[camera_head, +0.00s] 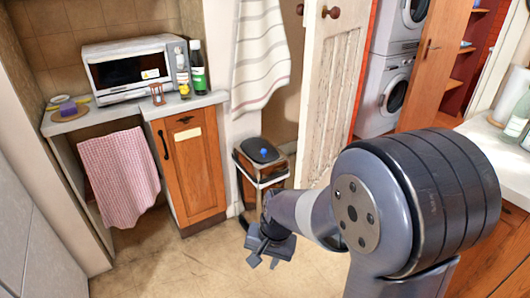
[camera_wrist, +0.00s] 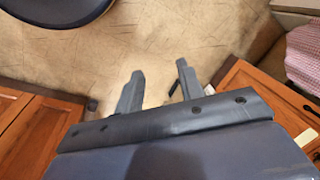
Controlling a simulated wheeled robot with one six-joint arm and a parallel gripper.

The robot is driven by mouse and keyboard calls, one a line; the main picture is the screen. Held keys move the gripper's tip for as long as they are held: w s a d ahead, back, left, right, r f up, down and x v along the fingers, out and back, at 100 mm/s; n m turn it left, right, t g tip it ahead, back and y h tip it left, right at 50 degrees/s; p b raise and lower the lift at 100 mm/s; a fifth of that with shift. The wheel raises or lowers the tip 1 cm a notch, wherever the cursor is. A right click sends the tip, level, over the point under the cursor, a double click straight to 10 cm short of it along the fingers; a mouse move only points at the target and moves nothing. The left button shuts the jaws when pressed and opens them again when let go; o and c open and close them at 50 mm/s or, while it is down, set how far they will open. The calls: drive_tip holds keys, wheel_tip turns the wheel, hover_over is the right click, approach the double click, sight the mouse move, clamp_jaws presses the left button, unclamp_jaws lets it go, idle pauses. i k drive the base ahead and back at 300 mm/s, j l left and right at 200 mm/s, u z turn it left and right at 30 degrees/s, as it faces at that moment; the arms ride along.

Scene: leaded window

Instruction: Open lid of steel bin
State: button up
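The bin (camera_head: 250,178) stands on the floor between the wooden cabinet and the white door in the head view. Its dark lid (camera_head: 258,147) is down, with a small blue spot (camera_head: 263,152) on it. A pale metal frame runs around its upper part. My gripper (camera_head: 268,255) is in front of the bin, nearer the camera and apart from it, and my arm hides some of the floor beside it. In the wrist view the two fingers (camera_wrist: 159,80) stand apart with only floor between them, so the gripper is open and empty. I cannot make out the bin in the wrist view.
A wooden cabinet (camera_head: 194,172) with a microwave (camera_head: 134,68) on its counter stands left of the bin. A pink checked towel (camera_head: 119,174) hangs beside it. The white door (camera_head: 329,85) stands close on the bin's right. The floor (camera_head: 195,270) at front left is clear.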

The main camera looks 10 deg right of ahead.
sight(259, 150)
drive_tip(key=i+z, duration=0.15)
drive_tip(key=i, duration=0.9)
drive_tip(key=i+j+z, duration=0.2)
drive_tip(key=i, duration=0.9)
